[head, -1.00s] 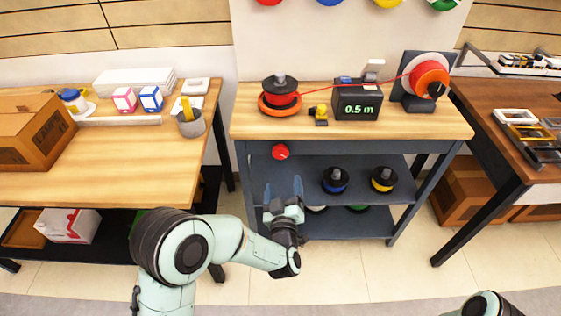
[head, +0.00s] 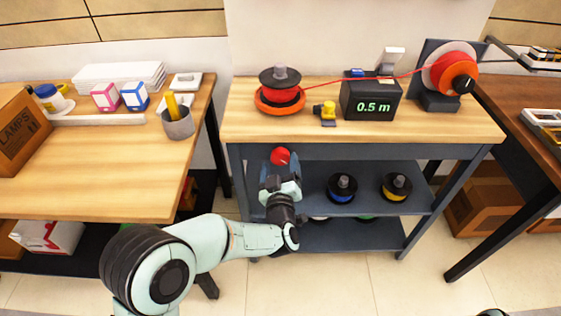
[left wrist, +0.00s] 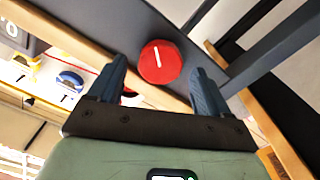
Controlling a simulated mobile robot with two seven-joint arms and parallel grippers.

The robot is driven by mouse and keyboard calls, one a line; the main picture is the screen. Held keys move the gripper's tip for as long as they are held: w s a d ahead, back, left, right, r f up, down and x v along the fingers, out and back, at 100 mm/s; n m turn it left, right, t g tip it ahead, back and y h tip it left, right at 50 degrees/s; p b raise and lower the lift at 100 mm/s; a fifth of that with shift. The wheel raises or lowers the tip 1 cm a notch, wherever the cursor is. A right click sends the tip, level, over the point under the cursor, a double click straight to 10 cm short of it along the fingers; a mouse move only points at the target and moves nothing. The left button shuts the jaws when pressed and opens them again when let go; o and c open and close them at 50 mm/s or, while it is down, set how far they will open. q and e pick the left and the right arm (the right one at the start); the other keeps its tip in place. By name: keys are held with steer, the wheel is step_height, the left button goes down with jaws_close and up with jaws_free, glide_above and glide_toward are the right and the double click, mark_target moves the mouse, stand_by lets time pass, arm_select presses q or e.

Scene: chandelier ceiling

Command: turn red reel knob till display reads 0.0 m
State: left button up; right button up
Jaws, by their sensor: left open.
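The red knob (head: 280,156) is on the front edge of the middle workbench. It also shows in the left wrist view (left wrist: 160,62), with a white line on its face. My left gripper (head: 281,171) is open just in front of the knob. In the left wrist view the knob lies between and beyond the open fingertips (left wrist: 156,68); I cannot tell whether they touch it. The display (head: 374,107) on the black box reads 0.5 m. A red line runs from the red spool (head: 281,92) past the box to the orange-red reel (head: 455,74). My right gripper is not in view.
A small yellow and black device (head: 326,113) stands on the bench top (head: 240,127). Blue (head: 342,187) and yellow (head: 396,186) spools sit on the shelf below. A table (head: 100,180) with boxes stands at the left, another at the right.

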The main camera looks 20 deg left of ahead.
mark_target(280, 155)
arm_select(q)
steer(key=shift+x, duration=1.35)
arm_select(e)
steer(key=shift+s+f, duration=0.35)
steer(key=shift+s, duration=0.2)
arm_select(q)
steer(key=c, duration=1)
steer(key=shift+c, duration=0.2)
steer(key=m+p, duration=0.3)
steer(key=shift+s+r, duration=0.1)
steer(key=shift+r, duration=0.2)
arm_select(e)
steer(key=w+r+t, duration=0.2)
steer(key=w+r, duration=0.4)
arm_select(q)
steer(key=m+p, duration=0.7)
steer(key=m, duration=0.2)
steer(key=shift+m+p, duration=0.45)
steer(key=shift+m, duration=0.55)
steer(key=shift+m+p, duration=0.95)
steer(key=shift+m, duration=1.05)
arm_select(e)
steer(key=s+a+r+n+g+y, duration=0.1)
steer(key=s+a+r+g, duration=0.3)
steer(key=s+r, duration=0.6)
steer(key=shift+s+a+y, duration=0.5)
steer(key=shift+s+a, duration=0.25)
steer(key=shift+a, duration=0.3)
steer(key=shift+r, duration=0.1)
